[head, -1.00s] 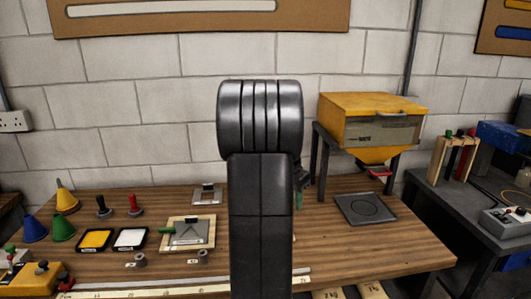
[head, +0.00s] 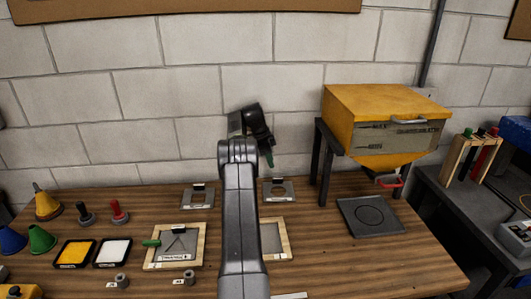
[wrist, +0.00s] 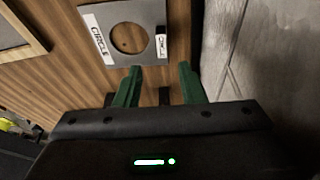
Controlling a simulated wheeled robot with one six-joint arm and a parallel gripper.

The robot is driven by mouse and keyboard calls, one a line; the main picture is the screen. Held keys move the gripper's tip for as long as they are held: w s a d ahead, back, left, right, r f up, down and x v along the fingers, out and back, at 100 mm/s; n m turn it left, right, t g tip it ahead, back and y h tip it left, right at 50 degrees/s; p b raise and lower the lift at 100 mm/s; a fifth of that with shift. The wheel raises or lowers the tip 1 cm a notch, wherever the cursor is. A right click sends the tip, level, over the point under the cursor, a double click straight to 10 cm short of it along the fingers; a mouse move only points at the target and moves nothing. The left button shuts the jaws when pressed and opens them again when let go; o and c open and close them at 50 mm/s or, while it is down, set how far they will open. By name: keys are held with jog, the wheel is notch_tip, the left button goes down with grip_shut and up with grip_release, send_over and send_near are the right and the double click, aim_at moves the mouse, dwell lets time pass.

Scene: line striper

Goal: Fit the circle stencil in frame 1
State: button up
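The circle stencil is a grey plate (head: 289,196) with a round hole, lying flat on the bench near the wall. In the wrist view the plate (wrist: 151,13) shows a CIRCLE label and a small dark upright tab with a label. My gripper (wrist: 159,70) has two green fingers, apart and empty, just short of the plate's edge near the tab. In the head view my gripper (head: 268,159) is above the stencil. Another wooden frame (head: 287,241) is partly hidden by my arm. I cannot read frame numbers.
Another grey stencil (head: 190,203) lies left of the circle one. A yellow hopper (head: 385,108) on dark legs stands at the right, with a dark plate (head: 385,229) before it. Yellow (head: 74,253) and white (head: 113,252) pads, stampers and cones crowd the left.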

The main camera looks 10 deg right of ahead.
aim_at(277, 178)
jog(key=b+x, duration=0.4)
jog(key=x, duration=0.2)
jog(key=shift+f+b, duration=0.15)
jog(key=shift+b, duration=0.25)
jog(key=shift+b+x, duration=0.55)
jog(key=shift+x, duration=1.3)
jog(key=shift+w, duration=0.1)
grip_shut()
